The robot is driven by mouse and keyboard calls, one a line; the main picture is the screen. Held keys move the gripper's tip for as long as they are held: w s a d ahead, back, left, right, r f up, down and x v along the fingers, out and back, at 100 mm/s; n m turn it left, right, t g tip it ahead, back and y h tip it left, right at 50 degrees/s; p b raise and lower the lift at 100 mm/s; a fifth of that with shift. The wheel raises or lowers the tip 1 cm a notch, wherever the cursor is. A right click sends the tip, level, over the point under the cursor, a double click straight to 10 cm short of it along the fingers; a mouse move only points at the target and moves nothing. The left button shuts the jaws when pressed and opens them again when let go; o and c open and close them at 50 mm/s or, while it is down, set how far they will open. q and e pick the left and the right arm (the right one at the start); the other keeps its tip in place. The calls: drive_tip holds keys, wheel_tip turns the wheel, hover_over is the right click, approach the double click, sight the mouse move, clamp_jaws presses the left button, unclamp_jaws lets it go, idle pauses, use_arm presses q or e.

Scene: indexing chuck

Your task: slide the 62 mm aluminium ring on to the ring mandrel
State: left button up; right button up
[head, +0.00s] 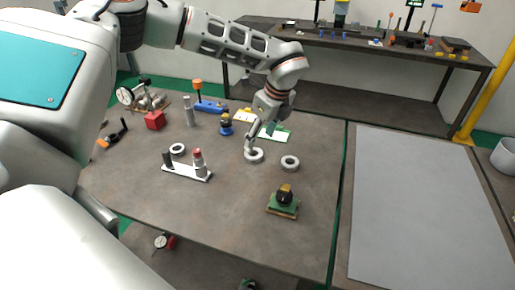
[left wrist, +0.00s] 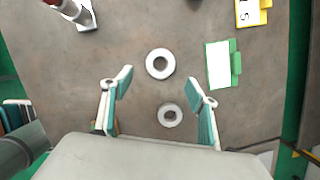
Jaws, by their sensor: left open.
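Three grey metal rings lie flat on the bench: the left ring (head: 178,149), the middle ring (head: 254,155) and the right ring (head: 290,163). I cannot tell which is 62 mm. In the left wrist view, the middle ring (left wrist: 160,63) and right ring (left wrist: 171,115) show. A white base plate (head: 185,172) bears a dark post and a red-topped post (head: 198,161); I cannot tell surely which upright is the mandrel. My left gripper (head: 262,138) is open and empty above the middle ring, its fingers (left wrist: 160,90) spread wide. My right gripper is out of view.
A green-edged card (left wrist: 218,64) and yellow card (left wrist: 250,12) lie near the rings. A green-based black-knobbed part (head: 284,200) stands in front. The front middle bench is clear.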

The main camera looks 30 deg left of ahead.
sight(254, 150)
use_arm(q)
drive_tip(key=shift+s+a+f, duration=0.1)
drive_tip(key=shift+s+f, duration=0.05)
drive_tip(key=shift+f, duration=0.25)
drive_tip(key=shift+s+a+f, duration=0.1)
drive_tip(key=shift+f, duration=0.3)
drive_tip(key=x, duration=0.3)
drive_tip(key=p+x, duration=0.1)
drive_tip(key=x, duration=0.1)
drive_tip(key=shift+w+a, duration=0.2)
drive_tip(key=shift+w, duration=0.05)
drive_tip(key=shift+a+f, duration=0.1)
drive_tip(key=shift+f, duration=0.15)
drive_tip(key=c, duration=1.2)
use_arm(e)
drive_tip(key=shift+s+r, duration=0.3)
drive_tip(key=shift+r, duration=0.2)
